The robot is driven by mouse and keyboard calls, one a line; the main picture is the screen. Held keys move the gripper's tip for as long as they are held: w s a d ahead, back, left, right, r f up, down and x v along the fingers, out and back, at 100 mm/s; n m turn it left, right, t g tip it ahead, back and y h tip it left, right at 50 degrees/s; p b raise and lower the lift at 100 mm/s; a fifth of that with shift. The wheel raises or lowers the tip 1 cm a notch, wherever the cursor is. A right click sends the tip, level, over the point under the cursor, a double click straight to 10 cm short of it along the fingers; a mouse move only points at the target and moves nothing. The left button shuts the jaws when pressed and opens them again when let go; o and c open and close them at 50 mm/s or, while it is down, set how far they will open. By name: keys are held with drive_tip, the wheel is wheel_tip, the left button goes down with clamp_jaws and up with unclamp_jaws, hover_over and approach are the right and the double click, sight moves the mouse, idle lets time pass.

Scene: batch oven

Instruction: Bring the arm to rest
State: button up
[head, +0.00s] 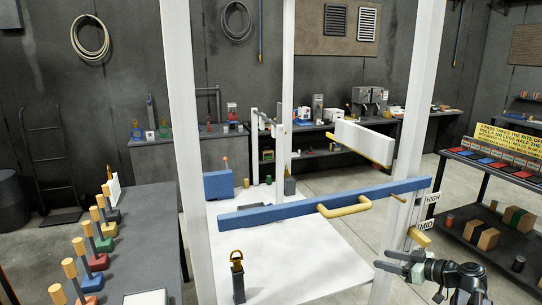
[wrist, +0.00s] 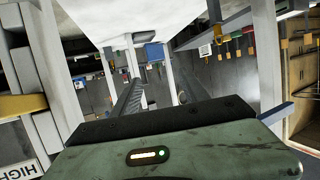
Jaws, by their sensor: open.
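My gripper (head: 402,270) is at the lower right of the head view, held out in the air in front of the white frame's right post (head: 409,130). Its jaws are open and I see nothing between them. It is close to the MID label (head: 426,224) and a yellow block (head: 420,237) on that post; I cannot tell the exact gap. The blue bar (head: 285,206) with its tan handle (head: 345,207) spans the frame to the left and above the gripper.
A dark bench (head: 140,235) with several coloured, wooden-handled pieces stands at left. A white table (head: 300,262) lies within the frame. A dark shelf (head: 500,170) with wooden blocks stands at right. Grey floor (head: 480,235) shows between the frame and that shelf.

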drive_tip(key=a+f+n+g, duration=0.2)
drive_tip(key=a+f+g, duration=0.25)
drive_tip(key=a, duration=1.05)
drive_tip(key=a+f+n+g, duration=0.1)
drive_tip(key=a+f+g, duration=0.4)
drive_tip(key=a, duration=1.1)
drive_tip(key=s+a+f+m+h, duration=0.1)
drive_tip(key=s+a+f+h, duration=0.3)
drive_tip(key=s, duration=0.1)
drive_tip(key=s+d+f+m+g+h, duration=0.1)
drive_tip(key=d+m+h, duration=0.1)
drive_tip(key=d+m, duration=0.2)
drive_tip(key=s+d+f+m+g+h, duration=0.1)
drive_tip(key=s+d+m+h, duration=0.1)
drive_tip(key=d+m, duration=0.2)
drive_tip(key=shift+s+d+f+m, duration=0.15)
drive_tip(key=shift+d+f+m, duration=0.1)
drive_tip(key=shift+m, duration=0.35)
